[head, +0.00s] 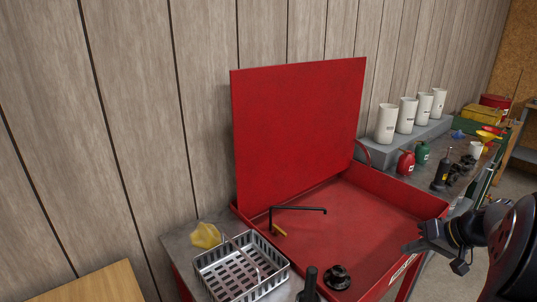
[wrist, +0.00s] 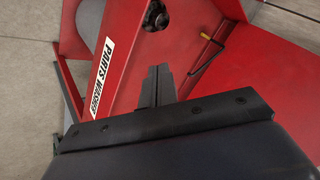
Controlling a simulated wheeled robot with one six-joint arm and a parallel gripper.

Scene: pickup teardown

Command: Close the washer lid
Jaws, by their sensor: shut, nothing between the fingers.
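The red washer lid (head: 300,125) stands open, nearly upright, along the back of the red washer basin (head: 400,195), near the wood-panel wall. My gripper (head: 410,246) is shut and empty at the basin's front right, apart from the lid. In the wrist view my gripper's fingers (wrist: 157,82) are together, in front of the red washer front with its "PARTS WASHER" label (wrist: 103,62). Whether the fingers touch the washer I cannot tell. A bent black spout with a yellow end (head: 278,229) sits inside the basin.
A metal basket (head: 240,268), a yellow lump (head: 205,235) and a round black part (head: 337,277) are at the front left. Red (head: 406,163) and green bottles (head: 422,152) and several white containers stand on the bench at right. The basin floor is mostly clear.

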